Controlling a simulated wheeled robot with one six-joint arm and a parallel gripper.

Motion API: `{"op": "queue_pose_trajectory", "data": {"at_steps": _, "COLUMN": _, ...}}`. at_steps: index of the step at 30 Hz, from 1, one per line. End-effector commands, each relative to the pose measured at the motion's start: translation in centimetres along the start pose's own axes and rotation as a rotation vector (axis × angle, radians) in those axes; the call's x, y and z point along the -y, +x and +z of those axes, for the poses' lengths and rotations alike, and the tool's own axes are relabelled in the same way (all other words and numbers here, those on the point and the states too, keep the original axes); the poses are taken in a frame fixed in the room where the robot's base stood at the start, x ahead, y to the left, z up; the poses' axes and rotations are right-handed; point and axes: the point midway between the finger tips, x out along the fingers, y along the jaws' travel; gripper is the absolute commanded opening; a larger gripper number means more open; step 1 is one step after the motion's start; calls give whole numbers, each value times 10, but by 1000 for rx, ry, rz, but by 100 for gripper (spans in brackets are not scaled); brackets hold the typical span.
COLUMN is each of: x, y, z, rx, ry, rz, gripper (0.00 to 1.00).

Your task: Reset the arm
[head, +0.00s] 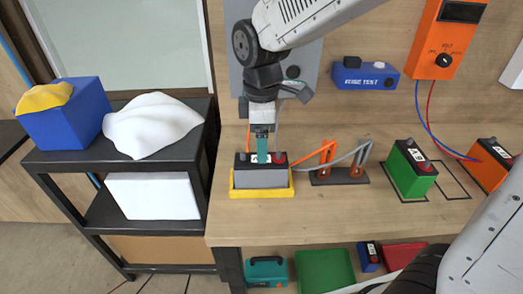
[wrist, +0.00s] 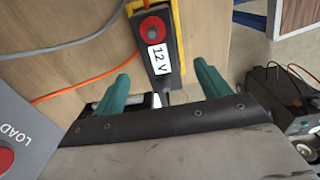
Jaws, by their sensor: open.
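My gripper (head: 262,157) hangs pointing down at a grey battery with a black top (head: 260,179), which sits in a yellow tray (head: 262,193) on the wooden bench. In the wrist view my gripper's two teal fingers (wrist: 161,72) are spread apart with nothing clasped between them. The battery (wrist: 167,63), with a red terminal and a "12 V" label, shows just beyond the gap.
Orange and grey cables run from a stand with two clamps (head: 340,178) beside the tray. A green battery (head: 411,171) and an orange battery (head: 489,168) stand at the right. A black cart (head: 75,158) with a blue box (head: 66,115) and white cloth (head: 152,124) is left.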

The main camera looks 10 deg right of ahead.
Motion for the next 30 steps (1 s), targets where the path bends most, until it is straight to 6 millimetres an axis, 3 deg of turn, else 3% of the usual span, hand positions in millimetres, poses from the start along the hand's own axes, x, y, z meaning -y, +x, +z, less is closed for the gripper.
{"op": "queue_pose_trajectory", "data": {"at_steps": 14, "x": 0, "y": -7, "z": 0, "rx": 0, "ry": 13, "rz": -1, "gripper": 75}}
{"op": "queue_pose_trajectory", "data": {"at_steps": 19, "x": 10, "y": -2, "z": 6, "rx": 26, "ry": 164, "rz": -33, "gripper": 75}}
{"op": "queue_pose_trajectory", "data": {"at_steps": 23, "x": 34, "y": -5, "z": 29, "rx": 58, "ry": 383, "rz": -60, "gripper": 75}}
{"op": "queue_pose_trajectory", "data": {"at_steps": 30, "x": 83, "y": -30, "z": 95, "rx": 65, "ry": 830, "rz": -51, "gripper": 75}}
